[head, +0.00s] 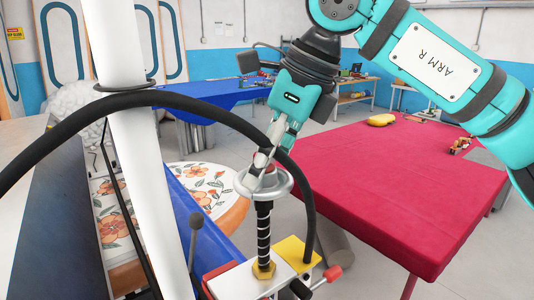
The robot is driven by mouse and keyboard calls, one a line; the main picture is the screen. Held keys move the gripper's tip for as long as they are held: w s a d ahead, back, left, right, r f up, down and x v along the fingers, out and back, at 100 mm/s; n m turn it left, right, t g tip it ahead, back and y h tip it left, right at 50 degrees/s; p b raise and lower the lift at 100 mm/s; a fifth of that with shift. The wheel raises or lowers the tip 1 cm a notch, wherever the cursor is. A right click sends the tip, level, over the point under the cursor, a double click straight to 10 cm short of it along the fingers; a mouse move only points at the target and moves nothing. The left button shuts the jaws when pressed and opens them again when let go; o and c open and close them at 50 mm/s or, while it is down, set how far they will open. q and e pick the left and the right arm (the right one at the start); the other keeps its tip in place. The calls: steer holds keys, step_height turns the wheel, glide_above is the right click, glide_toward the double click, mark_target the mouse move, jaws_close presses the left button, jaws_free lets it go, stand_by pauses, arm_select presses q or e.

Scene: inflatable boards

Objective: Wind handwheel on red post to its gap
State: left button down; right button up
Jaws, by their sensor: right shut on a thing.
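The handwheel (284,186) is a pale grey ring on top of an upright black threaded spindle (264,232). A brass hex nut (263,270) sits at the spindle's foot on a white block. Red shows at the hub, mostly behind the fingers. My right gripper (260,168) comes down from above and is shut on the handwheel. Its fingers hide part of the rim and hub. A red part (219,271) and a yellow block (292,250) flank the white block. I cannot make out a gap. My left gripper is not in view.
A black hose (225,118) arches across the front and drops close beside the spindle. A grey-knobbed lever (196,222) stands left of the fixture. A red-covered table (400,185) fills the right; a blue table (215,95) stands behind. A floral board (210,185) lies beyond the fixture.

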steer(key=n+g+p, duration=0.1)
steer(key=n, duration=0.2)
steer(key=n+g+p, duration=0.1)
steer(key=n+p, duration=0.1)
steer(key=n, duration=0.1)
steer(key=shift+f+n+g, duration=0.2)
steer(key=shift+n+g, duration=0.1)
steer(key=shift+w+n+g+p, duration=0.1)
steer(key=shift+n+g+p, duration=0.25)
steer(key=shift+n, duration=0.55)
steer(key=n+g+h, duration=0.1)
steer(key=n, duration=0.1)
steer(key=shift+w+a+f+n, duration=0.1)
steer(key=shift+n, duration=0.3)
steer(key=n+g+h, duration=0.1)
steer(key=n, duration=0.3)
steer(key=n+h, duration=0.1)
steer(key=n, duration=0.3)
steer(key=shift+w+a+n+g+h, duration=0.15)
steer(key=shift+n+g+h, duration=0.1)
steer(key=shift+n+h, duration=0.15)
steer(key=n+h, duration=0.1)
steer(key=n, duration=0.1)
steer(key=n+h, duration=0.1)
steer(key=n, duration=0.2)
steer(key=shift+a, duration=0.15)
steer(key=shift+n+h, duration=0.6)
steer(key=shift+n, duration=1.3)
steer(key=shift+s+a, duration=0.1)
steer(key=shift+s, duration=0.1)
